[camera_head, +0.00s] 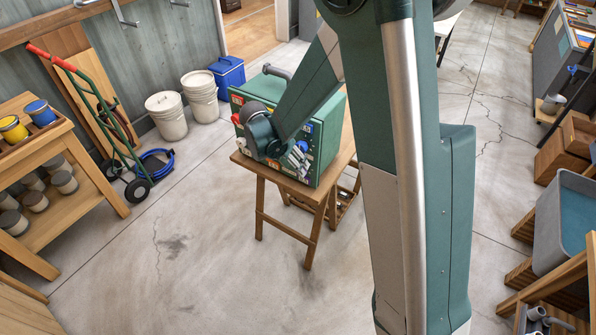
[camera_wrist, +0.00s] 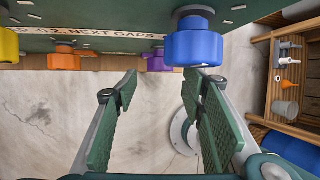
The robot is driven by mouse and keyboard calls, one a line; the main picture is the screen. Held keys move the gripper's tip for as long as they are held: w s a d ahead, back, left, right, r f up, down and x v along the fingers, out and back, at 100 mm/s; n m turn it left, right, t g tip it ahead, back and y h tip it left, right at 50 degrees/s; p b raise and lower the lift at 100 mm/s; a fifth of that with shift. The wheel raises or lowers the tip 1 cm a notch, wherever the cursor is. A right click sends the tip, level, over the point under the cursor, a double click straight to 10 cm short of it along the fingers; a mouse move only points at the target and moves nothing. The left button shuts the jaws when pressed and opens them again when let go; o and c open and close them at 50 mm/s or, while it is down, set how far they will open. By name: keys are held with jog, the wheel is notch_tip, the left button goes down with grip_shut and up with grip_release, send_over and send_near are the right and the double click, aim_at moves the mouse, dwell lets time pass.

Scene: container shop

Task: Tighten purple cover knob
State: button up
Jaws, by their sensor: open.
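The purple knob (camera_wrist: 157,62) shows in the wrist view on the underside-looking edge of the green panel (camera_wrist: 110,14). It lies beyond the gap between my fingertips, and the larger blue knob (camera_wrist: 195,46) partly covers its right side. My gripper (camera_wrist: 161,84) is open and empty, its two green pads spread apart, clear of the purple knob. The blue knob is close to the right fingertip; I cannot tell whether they touch. In the head view the green box (camera_head: 327,140) stands on a wooden table (camera_head: 312,196), and my arm hides part of its front.
An orange knob (camera_wrist: 64,58) and a yellow knob (camera_wrist: 8,45) sit left of the purple one. A wooden rack (camera_wrist: 292,70) with small items is at the right. In the head view, a hand truck (camera_head: 90,105) and white buckets (camera_head: 166,115) stand left; the floor in front is clear.

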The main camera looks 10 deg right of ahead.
jog(key=shift+x, duration=2.15)
jog(key=c, duration=0.9)
